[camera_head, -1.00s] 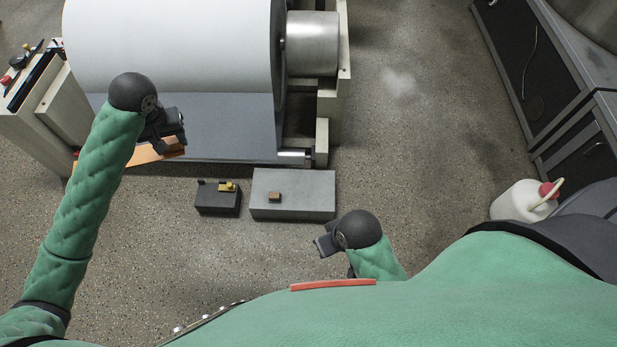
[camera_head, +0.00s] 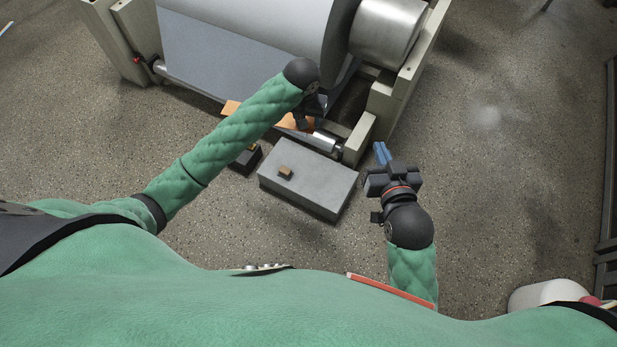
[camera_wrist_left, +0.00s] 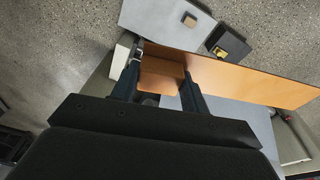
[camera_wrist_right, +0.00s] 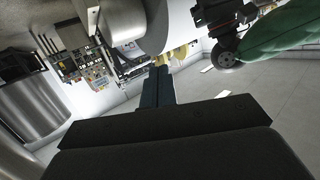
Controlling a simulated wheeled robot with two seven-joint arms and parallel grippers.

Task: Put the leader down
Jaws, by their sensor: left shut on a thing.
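The leader, as I take it, is a flat orange-brown board. In the head view part of the leader (camera_head: 231,107) shows to the left of my left gripper (camera_head: 309,118), in front of the big white paper roll (camera_head: 250,20). In the left wrist view my left gripper (camera_wrist_left: 162,74) is shut on the leader (camera_wrist_left: 252,82), which reaches far to the right. My left arm hides part of it in the head view. My right gripper (camera_head: 381,153) is right of the grey block, its blue fingers together and empty. They also look together in the right wrist view (camera_wrist_right: 158,82).
A low grey block (camera_head: 318,188) with a small brown piece (camera_head: 285,172) on it stands on the floor before the machine. A small dark box (camera_head: 246,159) is partly behind my left arm. A white jug (camera_head: 545,295) is at lower right.

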